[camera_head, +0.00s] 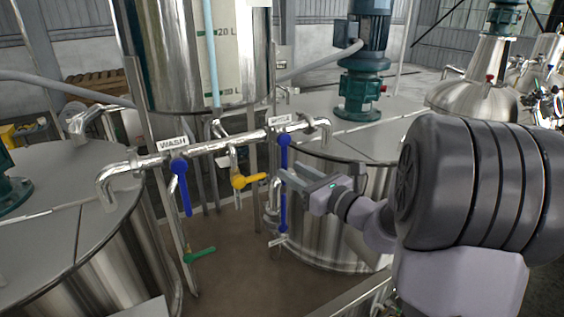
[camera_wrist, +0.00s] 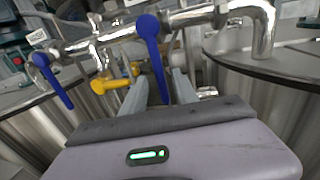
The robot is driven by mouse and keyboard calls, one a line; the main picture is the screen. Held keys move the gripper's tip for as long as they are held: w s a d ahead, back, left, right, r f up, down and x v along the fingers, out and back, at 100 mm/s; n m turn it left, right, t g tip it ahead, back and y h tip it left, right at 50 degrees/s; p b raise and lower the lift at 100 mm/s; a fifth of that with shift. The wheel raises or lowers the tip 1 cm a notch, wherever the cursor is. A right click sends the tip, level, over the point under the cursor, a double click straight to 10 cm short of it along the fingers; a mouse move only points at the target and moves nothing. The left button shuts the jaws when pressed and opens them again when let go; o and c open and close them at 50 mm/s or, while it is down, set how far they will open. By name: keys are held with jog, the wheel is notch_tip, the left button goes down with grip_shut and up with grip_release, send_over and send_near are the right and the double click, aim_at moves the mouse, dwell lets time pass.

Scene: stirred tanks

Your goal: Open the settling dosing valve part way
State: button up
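The right blue valve handle (camera_head: 284,152) hangs down from the pipe below a small white label (camera_head: 285,119) that is hard to read. In the wrist view this handle (camera_wrist: 151,48) is in the middle and points down, its lower end between my fingers. My gripper (camera_head: 290,180) is at its lower end, coming from the right. In the wrist view my gripper (camera_wrist: 160,88) is open, with a gap on each side of the handle. I cannot tell whether a finger touches it.
Left on the pipe is another blue handle (camera_head: 182,186) under a WASH label (camera_head: 172,144). A yellow handle (camera_head: 248,181) sits between them. A lower blue handle (camera_head: 283,213) is just below my gripper, and a green one (camera_head: 200,255) is lower left. Steel tanks stand on both sides.

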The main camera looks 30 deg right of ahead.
aim_at(286, 168)
jog(key=shift+x, duration=1.95)
grip_shut()
